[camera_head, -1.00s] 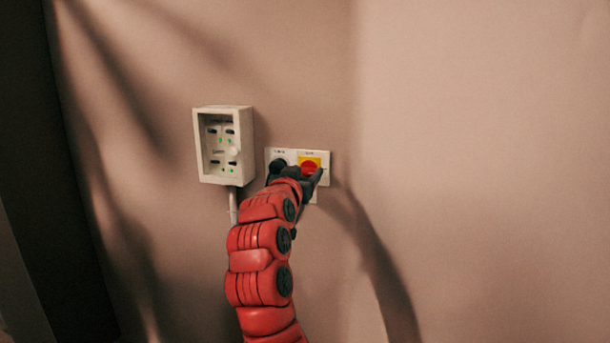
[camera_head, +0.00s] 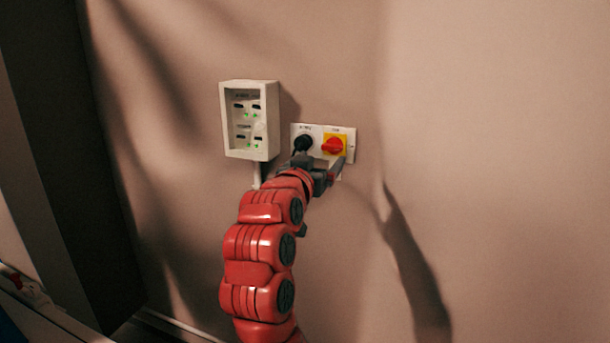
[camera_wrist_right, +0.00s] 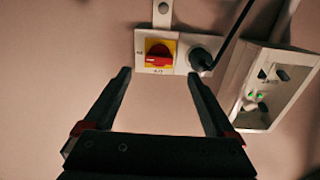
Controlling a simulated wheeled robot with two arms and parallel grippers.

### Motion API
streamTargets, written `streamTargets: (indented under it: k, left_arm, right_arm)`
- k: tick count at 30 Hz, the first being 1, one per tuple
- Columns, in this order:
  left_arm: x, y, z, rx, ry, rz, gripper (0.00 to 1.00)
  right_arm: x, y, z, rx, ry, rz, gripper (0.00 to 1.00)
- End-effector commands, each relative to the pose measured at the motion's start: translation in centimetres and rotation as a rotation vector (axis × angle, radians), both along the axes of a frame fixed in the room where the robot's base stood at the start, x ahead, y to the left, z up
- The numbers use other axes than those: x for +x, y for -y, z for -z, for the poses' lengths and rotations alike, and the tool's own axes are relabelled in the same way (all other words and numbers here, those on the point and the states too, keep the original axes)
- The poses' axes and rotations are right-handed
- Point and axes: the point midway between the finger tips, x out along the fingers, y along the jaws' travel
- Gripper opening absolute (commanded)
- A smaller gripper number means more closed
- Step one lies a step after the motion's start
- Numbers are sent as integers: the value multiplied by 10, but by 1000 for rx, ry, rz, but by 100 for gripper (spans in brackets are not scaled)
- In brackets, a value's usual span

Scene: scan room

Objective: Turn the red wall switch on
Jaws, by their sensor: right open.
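The red switch (camera_head: 333,146) is a red rotary knob on a yellow square, on the right half of a white wall plate (camera_head: 351,147). It also shows in the right wrist view (camera_wrist_right: 158,56), where the picture is turned over and its red grip lies roughly level. My right gripper (camera_head: 321,165) is open and empty, just below the knob in the head view. In the wrist view the fingertips (camera_wrist_right: 159,75) are spread wider than the knob, with nothing between them and apparently short of the plate. My left gripper is in neither view.
A black plug (camera_head: 303,144) with a cable sits beside the switch on the same plate. A white box (camera_head: 249,120) with green lights sticks out of the wall to the left. The wall on the right is bare.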

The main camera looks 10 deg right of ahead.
Motion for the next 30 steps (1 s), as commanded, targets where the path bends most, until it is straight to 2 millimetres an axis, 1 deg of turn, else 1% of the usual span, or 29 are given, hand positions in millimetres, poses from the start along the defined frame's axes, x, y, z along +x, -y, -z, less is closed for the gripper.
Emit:
streamTargets:
  k: [1, 6, 9, 13, 18, 26, 28, 30]
  left_arm:
    - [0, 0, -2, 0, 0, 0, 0]
    - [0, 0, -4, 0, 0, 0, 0]
    - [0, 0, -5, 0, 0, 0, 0]
    - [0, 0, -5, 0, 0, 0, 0]
    - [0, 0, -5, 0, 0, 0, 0]
    - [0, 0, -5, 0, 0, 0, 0]
    - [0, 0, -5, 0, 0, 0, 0]
    - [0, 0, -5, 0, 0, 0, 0]
  right_arm:
    - [-12, -10, -1, 1, 3, -6, 90]
    - [-46, -33, 0, -1, 1, -4, 90]
    - [-62, -43, -1, -2, 3, -3, 90]
    - [-75, -50, 0, 0, -1, 0, 90]
    - [-81, -53, 0, 1, -1, 2, 90]
    - [-80, -54, 0, -1, 0, 1, 90]
    - [-77, -55, 0, -26, 7, -5, 90]
    - [-67, -61, 0, -89, 23, -25, 90]
